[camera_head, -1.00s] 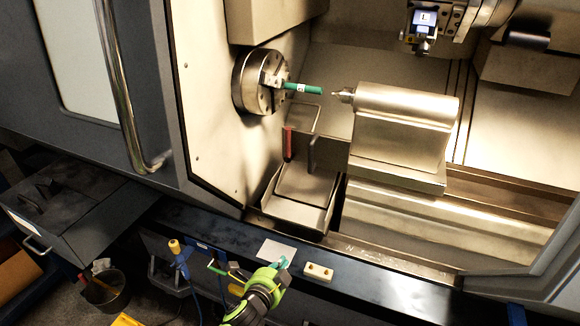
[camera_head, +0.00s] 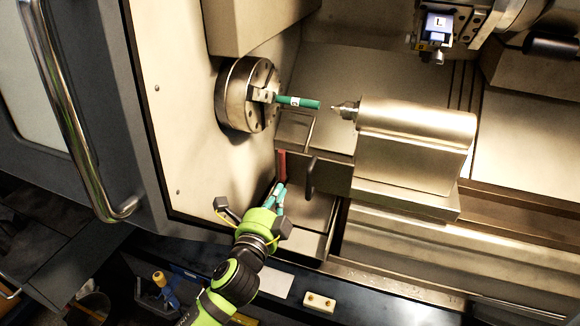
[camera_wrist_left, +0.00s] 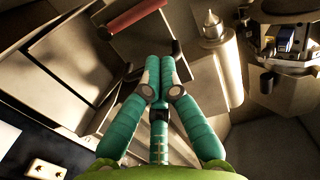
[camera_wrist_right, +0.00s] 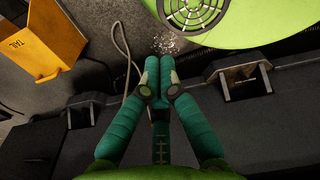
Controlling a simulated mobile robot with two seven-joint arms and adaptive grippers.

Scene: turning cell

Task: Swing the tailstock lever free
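The tailstock (camera_head: 415,135) stands right of the chuck, its pointed centre facing the green bar. Two lever-like parts stand in front below: a red handle (camera_head: 282,164) and a dark grey lever (camera_head: 311,178). I cannot tell for sure which is the tailstock lever. My left gripper (camera_head: 278,192) is just below the red handle and left of the dark lever. In the left wrist view its fingertips (camera_wrist_left: 161,68) are together with nothing visible between them; the red handle (camera_wrist_left: 138,17) lies beyond, apparently apart. My right gripper (camera_wrist_right: 159,68) is shut and empty, away from the machine interior.
The chuck (camera_head: 247,95) holds the green bar (camera_head: 297,102). A metal tray (camera_head: 312,215) lies under the levers. The tool turret (camera_head: 438,28) hangs at upper right. A white block (camera_head: 319,302) sits on the front ledge. A yellow box (camera_wrist_right: 38,40) shows in the right wrist view.

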